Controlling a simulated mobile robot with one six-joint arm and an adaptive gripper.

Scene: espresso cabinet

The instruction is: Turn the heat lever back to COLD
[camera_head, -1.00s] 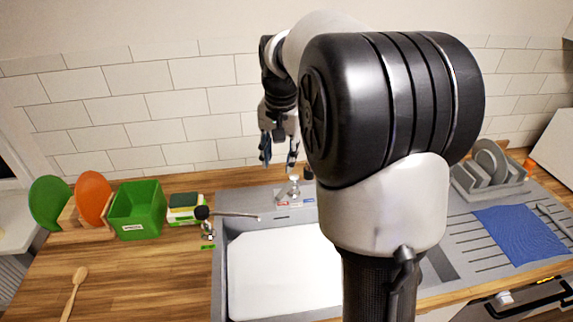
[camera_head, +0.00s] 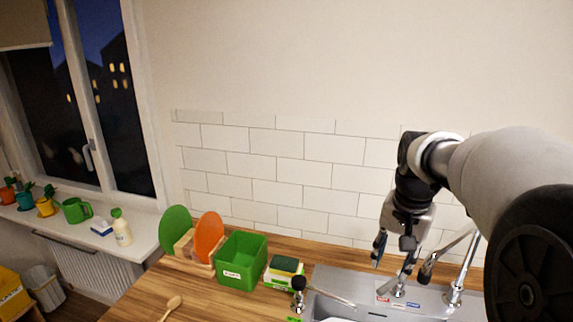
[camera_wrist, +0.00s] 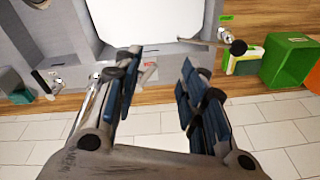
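The heat lever (camera_head: 399,288) is a small chrome lever on the sink's back rim. It stands on a pale plate with a red mark (camera_head: 382,299) on the left and a blue mark (camera_head: 412,304) on the right. Which mark the lever points to, I cannot tell. My gripper (camera_head: 391,270) hangs fingers-down just above the lever, its right finger close to it. In the wrist view my gripper (camera_wrist: 161,60) is open with a wide, empty gap. The plate (camera_wrist: 148,70) shows between the fingers there, and the left finger partly hides the lever. Contact is unclear.
The chrome faucet (camera_head: 458,280) stands close on the right of my gripper. A black-knobbed lever with a thin spout (camera_head: 325,294) is at the sink's left edge. A green bin (camera_head: 241,260), a sponge stack (camera_head: 284,270) and plates in a rack (camera_head: 208,238) stand further left.

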